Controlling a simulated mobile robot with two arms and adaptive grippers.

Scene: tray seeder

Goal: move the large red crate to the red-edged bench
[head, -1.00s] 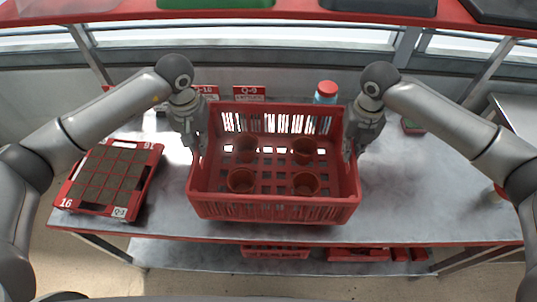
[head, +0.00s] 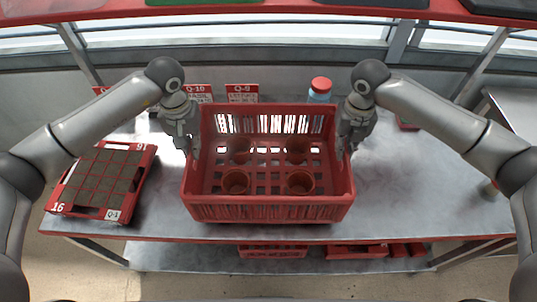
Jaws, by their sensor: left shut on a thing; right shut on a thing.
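The large red crate (head: 266,212) is in the middle of the head view, over the grey bench top with a red front edge (head: 400,238). It holds several brown pots, one of them at its front left (head: 235,181). My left gripper (head: 192,150) is shut on the crate's left wall. My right gripper (head: 343,152) is shut on its right wall. The crate looks level. I cannot tell whether its bottom touches the bench. The fingertips are partly hidden by the crate's walls.
A red seed tray (head: 63,208) with dark soil cells lies left of the crate. A bottle with a red cap (head: 321,86) and red label cards (head: 242,93) stand behind. The bench right of the crate is mostly clear. A red-edged shelf (head: 280,10) hangs above.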

